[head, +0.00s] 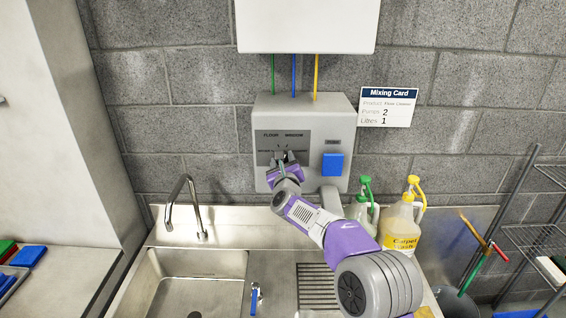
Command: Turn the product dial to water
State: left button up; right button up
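The grey dispenser (302,105) is fixed to the block wall above the sink. Its dark dial panel (300,143) shows the labels "FLOOR" and "WINDOW" at the top; lower lettering is partly covered. My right gripper (285,157) is in front of the lower middle of this panel, with its fingers pointing at it. The dial is hidden behind the gripper, so its setting cannot be read. I cannot tell whether the fingers are closed on it. A blue button (332,164) is to the right of the panel. My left gripper is out of view.
A Mixing Card (387,108) on the wall shows Pumps 2 and Litres 1. A "Carpet Wash" bottle (402,226) and a green-topped bottle (362,207) stand beside my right arm. A faucet (188,205) rises behind the sink (196,262). A wire rack (535,238) is at right.

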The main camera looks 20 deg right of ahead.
jog(key=shift+a+n+g+h+p, duration=0.1)
jog(key=shift+n+g+h+p, duration=0.2)
jog(key=shift+n+p, duration=2.75)
jog(key=shift+a+n+g+h+p, duration=0.1)
jog(key=shift+n+g+h+p, duration=0.35)
jog(key=shift+n, duration=4.9)
jog(key=o, duration=1.1)
jog(key=shift+w, duration=0.1)
jog(key=shift+c, duration=0.2)
